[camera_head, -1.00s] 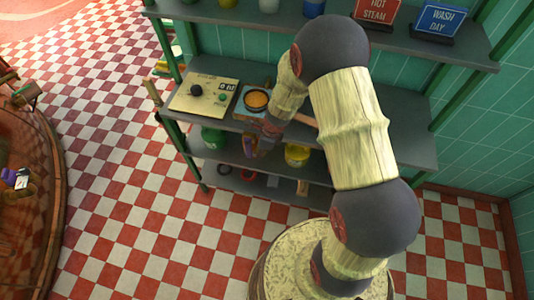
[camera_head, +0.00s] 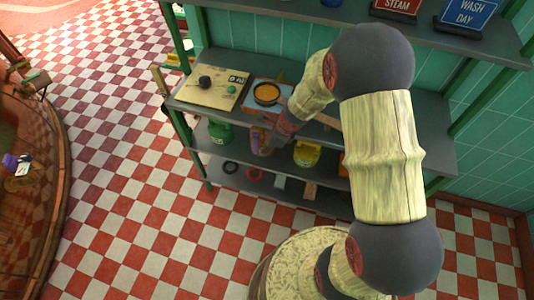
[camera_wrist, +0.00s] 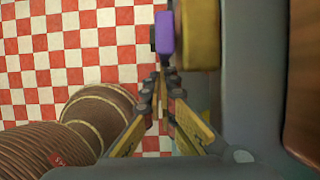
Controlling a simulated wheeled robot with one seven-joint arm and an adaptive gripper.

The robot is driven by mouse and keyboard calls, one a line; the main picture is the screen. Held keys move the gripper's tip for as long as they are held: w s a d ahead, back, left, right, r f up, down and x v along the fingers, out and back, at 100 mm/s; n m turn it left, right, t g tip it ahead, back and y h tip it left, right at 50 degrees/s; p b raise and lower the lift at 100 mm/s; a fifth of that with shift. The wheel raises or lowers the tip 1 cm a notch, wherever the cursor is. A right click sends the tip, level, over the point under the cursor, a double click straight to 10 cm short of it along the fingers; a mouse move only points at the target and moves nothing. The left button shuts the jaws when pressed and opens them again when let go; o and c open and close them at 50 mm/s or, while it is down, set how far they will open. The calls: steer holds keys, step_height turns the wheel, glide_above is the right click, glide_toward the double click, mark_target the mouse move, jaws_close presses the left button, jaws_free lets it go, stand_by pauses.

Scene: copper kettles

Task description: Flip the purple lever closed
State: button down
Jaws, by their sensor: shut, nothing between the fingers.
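The purple lever (camera_wrist: 165,34) is at the top centre of the wrist view, upright, beside a brass-yellow part (camera_wrist: 198,34). A dark block touches its left side. My gripper (camera_wrist: 160,78) is shut and empty, its yellow-sided fingers meeting just below the lever's lower end in that picture. I cannot tell whether the fingertips touch the lever. In the head view, my gripper (camera_head: 264,146) is at the front of the grey shelf unit, below the blue-edged plate with an orange-filled round pan (camera_head: 266,93). A small purple patch shows beside it there, partly hidden by my wrist.
A cream panel (camera_head: 226,98) with dark and green knobs lies on the upper shelf (camera_head: 227,62). A green container (camera_head: 219,132) and a yellow pot (camera_head: 306,153) stand on the shelf below. Small items lie on the lowest shelf. The checkered floor (camera_head: 115,190) in front is clear.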

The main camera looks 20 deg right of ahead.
steer(key=y+b, duration=0.1)
steer(key=b, duration=0.3)
steer(key=shift+w+a+f+t, duration=0.25)
steer(key=shift+a+f+t, duration=0.05)
steer(key=shift+f+t, duration=0.1)
steer(key=shift+r, duration=0.2)
steer(key=shift+d+r, duration=0.2)
steer(key=shift+r, duration=0.35)
steer(key=v, duration=1.1)
steer(key=shift+s+f, duration=0.15)
steer(key=shift+f, duration=0.05)
